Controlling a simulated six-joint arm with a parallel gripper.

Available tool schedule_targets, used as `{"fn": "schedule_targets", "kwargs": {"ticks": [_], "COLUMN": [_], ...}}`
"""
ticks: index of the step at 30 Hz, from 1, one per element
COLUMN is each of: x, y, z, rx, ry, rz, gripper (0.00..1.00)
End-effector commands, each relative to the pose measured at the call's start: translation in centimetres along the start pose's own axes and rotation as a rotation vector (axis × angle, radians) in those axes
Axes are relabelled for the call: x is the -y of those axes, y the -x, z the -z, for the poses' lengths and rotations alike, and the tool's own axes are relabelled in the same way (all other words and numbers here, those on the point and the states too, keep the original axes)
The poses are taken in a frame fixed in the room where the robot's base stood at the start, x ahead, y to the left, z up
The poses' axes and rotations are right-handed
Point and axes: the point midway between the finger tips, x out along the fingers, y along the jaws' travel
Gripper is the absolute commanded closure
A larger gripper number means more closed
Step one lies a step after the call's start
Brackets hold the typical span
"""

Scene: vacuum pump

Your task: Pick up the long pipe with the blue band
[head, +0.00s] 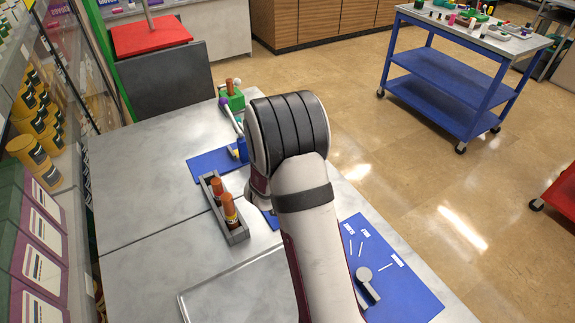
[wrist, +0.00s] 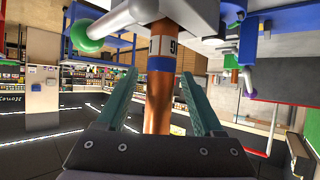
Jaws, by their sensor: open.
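The copper-coloured pipe with a blue band (wrist: 160,63) runs up the middle of the wrist view, its top end at a pale grey fitting (wrist: 140,12). My gripper (wrist: 160,75) is open, with one teal finger on each side of the pipe. A gap shows between the pipe and each finger, so it is not held. In the head view my arm hides both the gripper and this pipe.
A grey tray (head: 239,236) with two orange-brown parts stands left of my arm. Blue mats (head: 410,297) lie on the grey table (head: 150,270). A green-based part (head: 233,102) stands at the far end. The left table surface is clear.

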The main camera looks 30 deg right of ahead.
Motion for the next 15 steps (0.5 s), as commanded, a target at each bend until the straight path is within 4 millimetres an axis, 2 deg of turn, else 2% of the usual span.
{"fn": "schedule_targets", "kwargs": {"ticks": [3,10,15], "x": [-0.07,-0.02,-0.02], "y": [-1.53,-1.72,-1.69], "z": [-0.1,-0.07,-0.06], "rx": [0.002,0.002,0.002], "ry": [-0.001,0.0,0.0], "rz": [-0.001,0.0,0.001], "gripper": [0.31,0.33,0.64]}}
